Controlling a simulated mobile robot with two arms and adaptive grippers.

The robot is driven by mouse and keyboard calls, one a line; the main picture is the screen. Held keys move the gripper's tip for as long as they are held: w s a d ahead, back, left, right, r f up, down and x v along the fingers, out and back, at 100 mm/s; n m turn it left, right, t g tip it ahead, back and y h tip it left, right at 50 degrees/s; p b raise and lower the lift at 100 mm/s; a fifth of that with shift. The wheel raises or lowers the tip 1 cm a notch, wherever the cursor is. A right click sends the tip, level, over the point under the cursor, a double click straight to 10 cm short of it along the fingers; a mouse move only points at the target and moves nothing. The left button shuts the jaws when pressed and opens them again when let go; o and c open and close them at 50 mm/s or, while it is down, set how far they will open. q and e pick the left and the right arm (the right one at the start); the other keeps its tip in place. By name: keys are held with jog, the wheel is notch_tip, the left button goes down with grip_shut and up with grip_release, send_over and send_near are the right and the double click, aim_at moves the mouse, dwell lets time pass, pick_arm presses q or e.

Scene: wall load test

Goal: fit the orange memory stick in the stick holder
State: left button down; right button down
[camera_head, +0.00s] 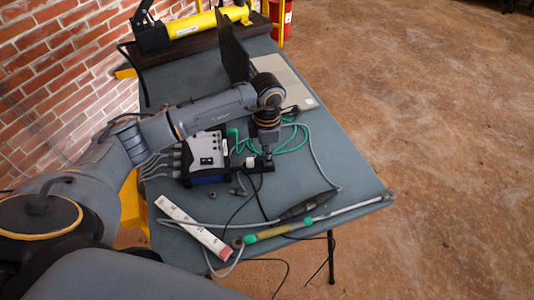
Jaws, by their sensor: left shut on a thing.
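My left gripper (265,152) points down over the middle of the table. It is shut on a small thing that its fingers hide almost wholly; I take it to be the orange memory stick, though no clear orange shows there. A small black block (262,168) with a white piece on its left, which looks like the stick holder, lies right under the fingertips. I cannot tell whether the held thing touches it or sits in it. My right gripper is not in view.
A grey-and-black measuring box (205,157) with cables stands just left of the gripper. An open laptop (284,82) is behind. Green and grey cables, a probe rod (270,231) and a white-red box (194,226) lie around. The table's right part (340,165) is mostly bare.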

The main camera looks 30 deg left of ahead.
pick_arm(q)
jog(key=shift+f, duration=0.2)
jog(key=c, duration=1.3)
grip_release()
jog(key=shift+c, duration=1.3)
jog(key=shift+r+p, duration=1.95)
jog(key=shift+r, duration=1.6)
jog(key=shift+f, duration=0.1)
